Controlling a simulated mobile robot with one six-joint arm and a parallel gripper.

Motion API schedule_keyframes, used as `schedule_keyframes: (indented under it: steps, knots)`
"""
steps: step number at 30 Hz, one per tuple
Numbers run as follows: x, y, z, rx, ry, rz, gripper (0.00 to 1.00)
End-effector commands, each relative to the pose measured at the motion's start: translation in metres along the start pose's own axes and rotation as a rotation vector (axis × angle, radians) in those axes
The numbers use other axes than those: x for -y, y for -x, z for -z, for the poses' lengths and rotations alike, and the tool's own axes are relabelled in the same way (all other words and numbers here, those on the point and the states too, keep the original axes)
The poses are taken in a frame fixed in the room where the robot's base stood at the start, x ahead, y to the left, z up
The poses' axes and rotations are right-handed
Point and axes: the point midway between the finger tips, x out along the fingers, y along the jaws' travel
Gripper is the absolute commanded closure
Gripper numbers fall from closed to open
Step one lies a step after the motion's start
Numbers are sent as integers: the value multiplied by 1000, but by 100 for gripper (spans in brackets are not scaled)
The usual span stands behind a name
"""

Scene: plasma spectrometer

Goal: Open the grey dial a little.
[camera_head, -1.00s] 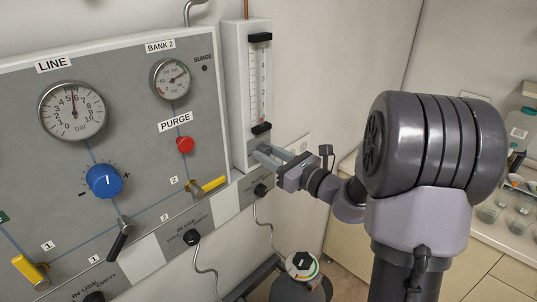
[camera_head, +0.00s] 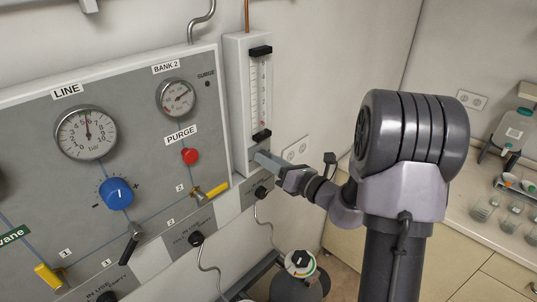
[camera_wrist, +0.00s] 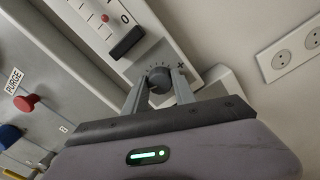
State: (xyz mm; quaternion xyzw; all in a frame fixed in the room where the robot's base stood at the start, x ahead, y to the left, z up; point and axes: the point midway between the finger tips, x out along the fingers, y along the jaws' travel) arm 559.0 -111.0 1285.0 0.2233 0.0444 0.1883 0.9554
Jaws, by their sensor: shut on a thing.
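The grey dial (camera_wrist: 158,77) is a round dark grey knob at the foot of the flowmeter, with small tick marks and a plus sign beside it. In the wrist view it sits between the two fingers of my gripper (camera_wrist: 160,88), which is shut on it. In the head view my gripper (camera_head: 262,158) reaches the foot of the white flowmeter (camera_head: 238,100) from the right. A small red float (camera_wrist: 105,18) shows in the flowmeter tube, close to the 0 mark.
The grey panel left of the flowmeter carries a red purge knob (camera_head: 190,156), a blue dial (camera_head: 116,194), two gauges and yellow-handled valves (camera_head: 215,191). A wall socket (camera_wrist: 290,55) is right of the flowmeter. A gas bottle (camera_head: 299,262) stands below my arm.

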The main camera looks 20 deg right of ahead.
Motion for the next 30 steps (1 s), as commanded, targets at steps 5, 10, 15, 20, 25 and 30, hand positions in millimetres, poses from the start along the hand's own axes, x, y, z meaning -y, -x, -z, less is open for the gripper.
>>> schedule_keyframes:
  steps: [5, 10, 15, 20, 25, 30]
  knots:
    - [0, 0, -1, 1, -47, 0, 100]
    - [0, 0, 0, 1, -64, 0, 100]
    - [0, 0, 0, 1, -65, 0, 100]
    - [0, 0, 0, 1, -65, 0, 100]
    - [0, 0, 0, 1, -65, 0, 46]
    - [0, 0, 0, 1, -64, 0, 46]
